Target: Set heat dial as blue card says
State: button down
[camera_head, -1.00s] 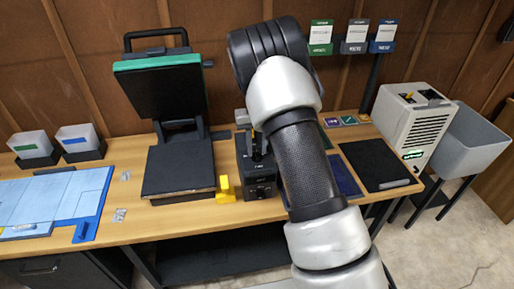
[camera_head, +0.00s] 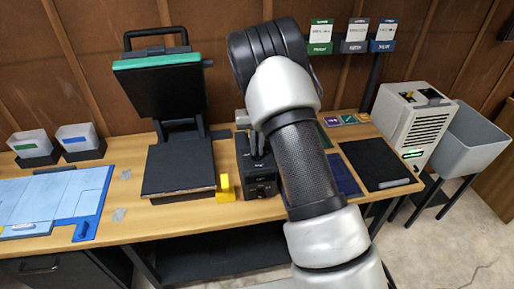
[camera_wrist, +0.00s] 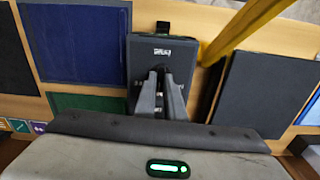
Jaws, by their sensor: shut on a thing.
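The blue card holder (camera_head: 382,45) stands at the right end of the card rack, its white card (camera_head: 387,30) facing out; the print is too small to read. The dark control box (camera_head: 258,185) stands on the bench right of the heat press. It also shows in the wrist view (camera_wrist: 145,52), with a small white marking on top. My gripper (camera_wrist: 164,72) is over this box, its two grey fingers close together and shut on the heat dial. The fingers hide the dial and its setting.
The open heat press (camera_head: 180,165) stands left of the box, with a yellow block (camera_head: 225,188) between them. A blue mat (camera_head: 342,175) and a black pad (camera_head: 380,163) lie to the right. A white heater-like unit (camera_head: 412,125) stands at the bench's right end.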

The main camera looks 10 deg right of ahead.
aim_at(257, 151)
jog(key=m, duration=0.5)
jog(key=shift+m+b, duration=0.35)
jog(key=shift+m, duration=0.05)
jog(key=m, duration=0.5)
jog(key=shift+m, duration=0.4)
jog(key=c, duration=1.8)
grip_release()
jog(key=shift+c, duration=0.2)
jog(key=shift+r, duration=0.1)
notch_tip(257, 151, up, 17)
jog(key=shift+r, duration=0.2)
